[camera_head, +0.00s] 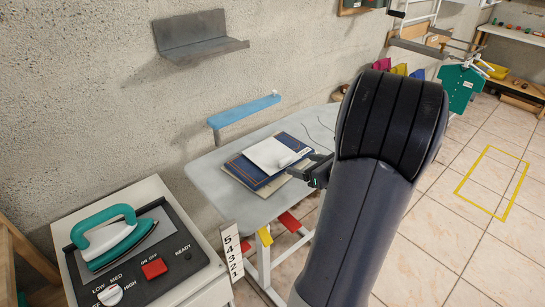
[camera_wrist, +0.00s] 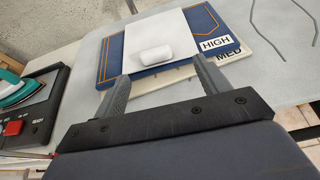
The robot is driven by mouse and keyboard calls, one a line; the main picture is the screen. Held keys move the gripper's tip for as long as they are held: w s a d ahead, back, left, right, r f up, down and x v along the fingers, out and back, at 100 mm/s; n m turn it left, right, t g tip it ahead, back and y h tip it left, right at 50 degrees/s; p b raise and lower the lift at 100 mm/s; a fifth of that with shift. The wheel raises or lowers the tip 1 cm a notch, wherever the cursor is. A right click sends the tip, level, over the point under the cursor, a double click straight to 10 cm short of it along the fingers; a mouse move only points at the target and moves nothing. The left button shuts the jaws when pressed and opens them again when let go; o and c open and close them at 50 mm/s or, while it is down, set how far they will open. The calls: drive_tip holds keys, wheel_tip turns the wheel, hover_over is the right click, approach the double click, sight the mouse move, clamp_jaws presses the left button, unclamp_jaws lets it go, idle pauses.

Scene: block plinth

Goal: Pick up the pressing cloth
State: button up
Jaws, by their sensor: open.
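The pressing cloth (camera_head: 270,154) looks like a flat white sheet with a raised white roll near its front edge. It lies on a dark blue pad with orange stitching (camera_head: 245,171) on the grey board. In the wrist view the cloth (camera_wrist: 158,29) is ahead of my gripper (camera_wrist: 160,72), and the roll (camera_wrist: 155,55) lies between the lines of the two fingers. My gripper (camera_head: 305,170) is open and empty, near the cloth's right side in the head view. The exact gap between the fingertips and the cloth cannot be told.
A teal iron (camera_head: 108,239) rests on a control panel with a red switch (camera_head: 154,268) at lower left. A cream board labelled MED (camera_wrist: 245,55) lies under the blue pad. A blue arm board (camera_head: 243,110) and grey wall shelf (camera_head: 197,40) are behind. Thin wires (camera_wrist: 285,40) lie to the right.

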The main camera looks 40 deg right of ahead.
sight(287, 160)
drive_tip(key=shift+a+x, duration=0.15)
drive_tip(key=shift+x, duration=1.3)
drive_tip(key=shift+a+x, duration=0.2)
drive_tip(key=shift+x, duration=1.3)
drive_tip(key=shift+r, duration=0.1)
drive_tip(key=shift+c, duration=0.3)
drive_tip(key=c, duration=1)
drive_tip(key=shift+r, duration=0.1)
